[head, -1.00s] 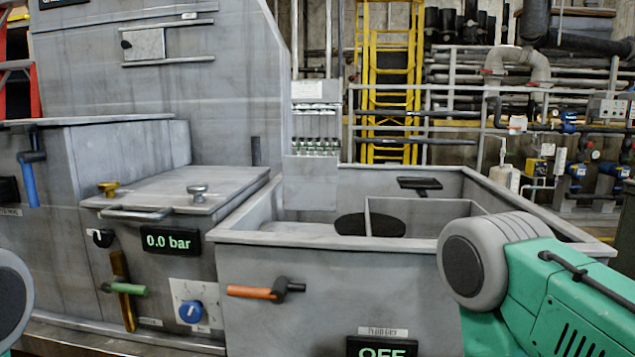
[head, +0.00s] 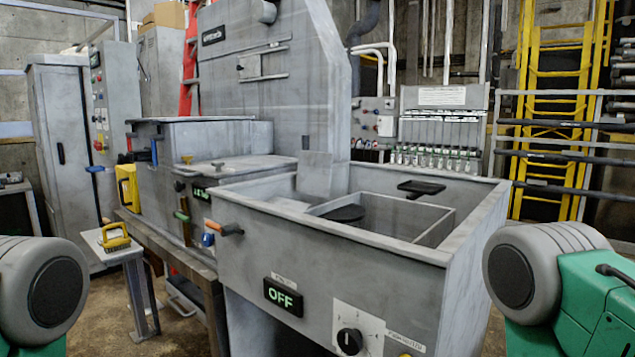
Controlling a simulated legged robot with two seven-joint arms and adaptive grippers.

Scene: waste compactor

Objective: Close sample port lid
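The grey compactor (head: 330,245) stands ahead. No label that I can read marks the sample port lid, so I cannot tell which part it is. A small square plate (head: 250,66) sits between two rails on the tall housing. A flat lid (head: 240,166) with knobs lies level on the middle box. In the open-topped right bin, a black handle (head: 421,188) shows near the back wall and a dark round shape (head: 345,213) lies beside a partition. Neither gripper is in view; only my upper arm parts show at the lower left and right.
A small table (head: 112,240) with a yellow-handled brush (head: 114,238) stands at the left. Grey cabinets (head: 75,140) stand behind it. An orange-handled lever (head: 225,229) sticks out of the bin's left side. A yellow ladder (head: 560,110) and pipes are at the back right.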

